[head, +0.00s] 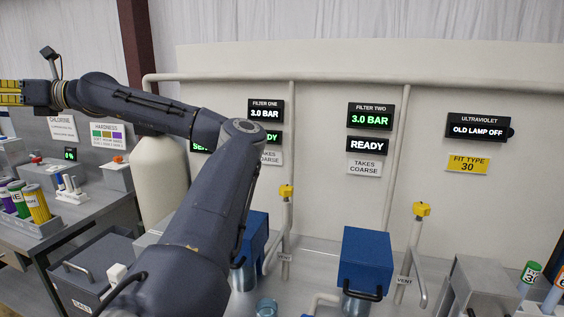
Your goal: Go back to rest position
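One of my arms, which I take for the left, rises from the bottom of the head view, bends at the elbow and reaches to the left edge. My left gripper (12,93), with yellow and black fingers, is at that edge, raised in front of the wall and above the left bench. Its tips are cut off or too small to read, so its opening cannot be told. No held object shows. My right gripper is not in view.
Blue-lidded filter housings (366,258) and yellow-handled valves (421,209) line the back panel. A cream tank (158,180) stands behind my arm. The left bench holds a rack of cartridges (38,228). A grey housing (482,285) and labelled tubes (530,272) are at right.

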